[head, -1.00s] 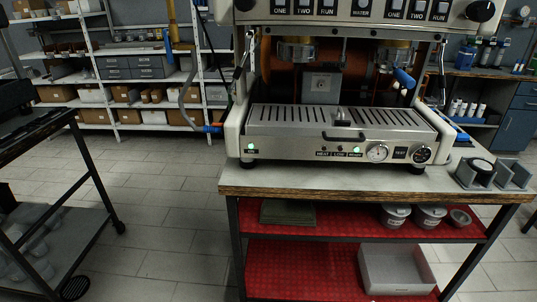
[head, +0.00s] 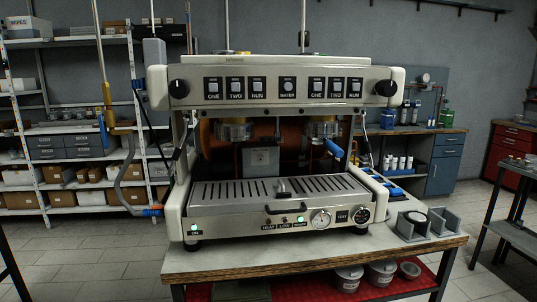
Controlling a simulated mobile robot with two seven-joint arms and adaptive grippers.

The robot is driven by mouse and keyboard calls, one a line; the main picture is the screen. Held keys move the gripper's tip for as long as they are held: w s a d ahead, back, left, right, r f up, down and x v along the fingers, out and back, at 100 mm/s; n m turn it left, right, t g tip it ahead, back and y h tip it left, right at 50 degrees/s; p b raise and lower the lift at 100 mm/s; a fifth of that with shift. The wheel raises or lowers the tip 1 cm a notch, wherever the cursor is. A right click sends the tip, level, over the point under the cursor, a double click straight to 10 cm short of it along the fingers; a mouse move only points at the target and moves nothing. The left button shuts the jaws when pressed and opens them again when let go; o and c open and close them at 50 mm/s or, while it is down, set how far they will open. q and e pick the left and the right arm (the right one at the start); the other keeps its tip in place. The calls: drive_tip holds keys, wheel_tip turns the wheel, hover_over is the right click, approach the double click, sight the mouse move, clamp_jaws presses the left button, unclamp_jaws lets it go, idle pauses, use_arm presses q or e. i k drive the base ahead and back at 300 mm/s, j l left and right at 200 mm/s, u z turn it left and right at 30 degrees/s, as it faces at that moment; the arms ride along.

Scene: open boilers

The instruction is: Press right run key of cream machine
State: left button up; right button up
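The cream machine (head: 280,150) stands on a table (head: 230,264) in the middle of the head view. Its upper front panel carries two groups of keys labelled ONE, TWO and RUN, with a WATER key (head: 288,86) between them. The right RUN key (head: 355,85) is the last key of the right group, left of the right black knob (head: 386,88). The left RUN key (head: 257,85) ends the left group. Neither of my grippers is in view.
Grey stands (head: 427,224) sit at the table's right end, and lidded tubs (head: 348,278) on the red shelf below. A portafilter with a blue handle (head: 333,147) hangs under the right group. Shelves (head: 70,150) stand behind at left. No obstacle shows before the key panel.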

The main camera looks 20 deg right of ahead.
sight(355, 86)
drive_tip(key=z, duration=1.3)
